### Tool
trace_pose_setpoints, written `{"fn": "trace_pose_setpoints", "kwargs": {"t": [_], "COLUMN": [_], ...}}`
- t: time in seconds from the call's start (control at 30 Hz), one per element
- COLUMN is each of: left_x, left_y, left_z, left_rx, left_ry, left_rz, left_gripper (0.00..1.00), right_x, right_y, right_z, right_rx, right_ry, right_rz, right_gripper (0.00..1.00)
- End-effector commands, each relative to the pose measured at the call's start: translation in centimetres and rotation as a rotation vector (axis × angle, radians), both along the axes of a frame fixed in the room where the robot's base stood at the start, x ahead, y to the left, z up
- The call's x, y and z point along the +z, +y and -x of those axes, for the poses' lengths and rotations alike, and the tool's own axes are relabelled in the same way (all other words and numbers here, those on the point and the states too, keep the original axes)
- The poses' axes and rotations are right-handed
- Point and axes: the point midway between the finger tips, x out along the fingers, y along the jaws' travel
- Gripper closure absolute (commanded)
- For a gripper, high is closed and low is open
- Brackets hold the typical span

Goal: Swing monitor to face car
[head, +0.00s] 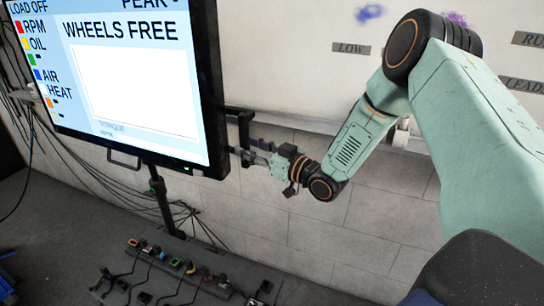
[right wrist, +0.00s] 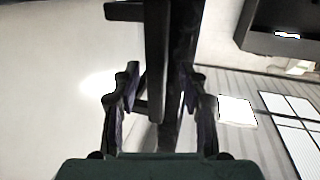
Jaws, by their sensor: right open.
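The monitor (head: 135,75) is a large black-framed screen at the left of the head view, reading "WHEELS FREE", on a dark upright stand (head: 160,195). A dark handle bracket (head: 243,130) sticks out at its right edge. My right gripper (head: 238,153) is at this bracket, beside the monitor's right edge. In the right wrist view the dark bar of the bracket (right wrist: 156,60) runs between the two open fingers (right wrist: 157,90). I cannot tell whether either finger touches it. My left gripper is not in view.
Several coloured connectors on cables lie on a dark strip (head: 185,265) below the monitor. Loose black cables (head: 100,165) hang along the wall at left. A pale panelled wall (head: 300,215) stands behind my right arm, with small labels (head: 352,49) higher up.

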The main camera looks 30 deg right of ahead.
Motion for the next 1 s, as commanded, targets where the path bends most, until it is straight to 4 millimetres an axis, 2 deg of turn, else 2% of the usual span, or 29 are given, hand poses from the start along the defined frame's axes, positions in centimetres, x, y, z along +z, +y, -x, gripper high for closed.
{"fn": "trace_pose_setpoints", "kwargs": {"t": [0.1, 0.5, 0.73, 1.0], "left_x": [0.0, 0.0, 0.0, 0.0], "left_y": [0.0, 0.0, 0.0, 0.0], "left_z": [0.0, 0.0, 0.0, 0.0], "left_rx": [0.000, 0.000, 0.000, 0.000], "left_ry": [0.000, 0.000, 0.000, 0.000], "left_rz": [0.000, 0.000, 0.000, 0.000], "left_gripper": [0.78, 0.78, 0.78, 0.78], "right_x": [0.1, 0.1, 0.1, 0.1], "right_y": [-0.8, -2.4, -3.0, -3.2], "right_z": [1.8, 6.2, 7.7, 8.6], "right_rx": [-0.005, -0.005, -0.006, -0.002], "right_ry": [-0.001, -0.002, -0.001, -0.002], "right_rz": [-0.006, -0.005, -0.004, -0.002], "right_gripper": [0.57, 0.57, 0.57, 0.57]}}
